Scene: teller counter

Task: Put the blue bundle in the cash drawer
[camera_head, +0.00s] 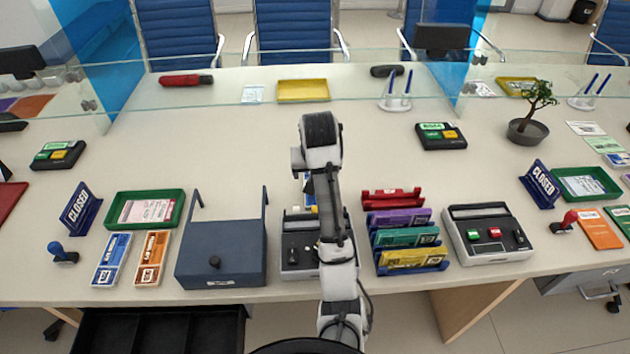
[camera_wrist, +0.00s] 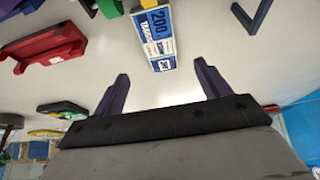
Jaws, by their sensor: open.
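A blue-and-white bundle marked 200 (camera_wrist: 155,35) lies on the counter in the wrist view, beyond my fingertips and roughly in line with the gap between them. In the head view only a bit of blue (camera_head: 307,190) shows beside my arm; the arm hides the rest. My gripper (camera_wrist: 163,82) is open and empty, apart from the bundle. A black drawer with compartments (camera_head: 160,335), apparently the cash drawer, stands open below the counter's front edge at lower left. It looks empty where visible.
A dark blue box with two upright arms (camera_head: 220,255) stands left of my arm. A rack of coloured bundles (camera_head: 410,235) and a keypad machine (camera_head: 487,235) stand right. Blue (camera_head: 111,259) and orange (camera_head: 152,258) flat items lie left. A glass screen (camera_head: 280,90) crosses behind.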

